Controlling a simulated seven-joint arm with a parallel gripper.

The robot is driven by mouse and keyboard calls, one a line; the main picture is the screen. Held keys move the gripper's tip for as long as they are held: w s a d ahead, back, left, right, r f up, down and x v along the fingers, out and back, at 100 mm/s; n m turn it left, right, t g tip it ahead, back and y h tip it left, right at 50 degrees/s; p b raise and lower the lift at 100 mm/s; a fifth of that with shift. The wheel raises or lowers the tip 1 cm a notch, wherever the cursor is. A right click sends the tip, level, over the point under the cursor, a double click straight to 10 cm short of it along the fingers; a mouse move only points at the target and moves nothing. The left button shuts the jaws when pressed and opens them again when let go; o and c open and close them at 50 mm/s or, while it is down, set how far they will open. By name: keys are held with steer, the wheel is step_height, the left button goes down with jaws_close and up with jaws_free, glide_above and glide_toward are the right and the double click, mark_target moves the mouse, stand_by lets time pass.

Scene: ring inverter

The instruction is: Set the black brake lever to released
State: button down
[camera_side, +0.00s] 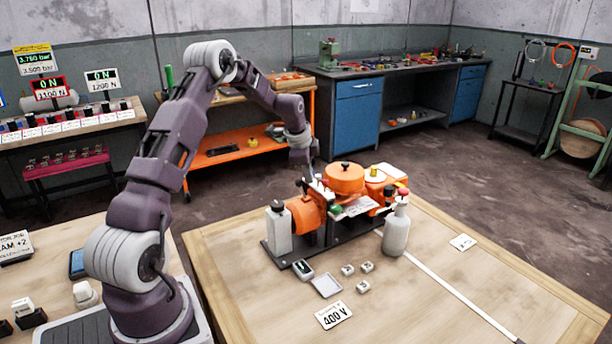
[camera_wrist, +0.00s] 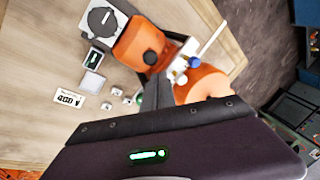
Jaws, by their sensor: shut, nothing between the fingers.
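The machine has an orange motor (camera_side: 306,214) at its left end, which also shows in the wrist view (camera_wrist: 140,42). A black knob (camera_wrist: 150,58) on the motor in the wrist view looks like the end of the brake lever. In the side view a small dark lever (camera_side: 302,186) stands above the motor, partly lost against my gripper. I cannot tell which position the lever is in. My gripper (camera_side: 316,184) is shut and empty, pointing down close above the machine, just right of that lever. I cannot tell whether it touches anything.
White and blue knobs (camera_wrist: 182,72) sit beside the motor. An orange round housing (camera_side: 344,178) and a grey bottle-shaped part (camera_side: 397,230) stand to the right. Small blocks (camera_side: 347,270) and a 400 V card (camera_side: 333,315) lie in front. The table's right side is mostly clear.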

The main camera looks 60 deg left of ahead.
steer(key=s+d+r, duration=0.4)
steer(key=r, duration=0.6)
steer(key=shift+s+d, duration=0.15)
steer(key=shift+s, duration=0.1)
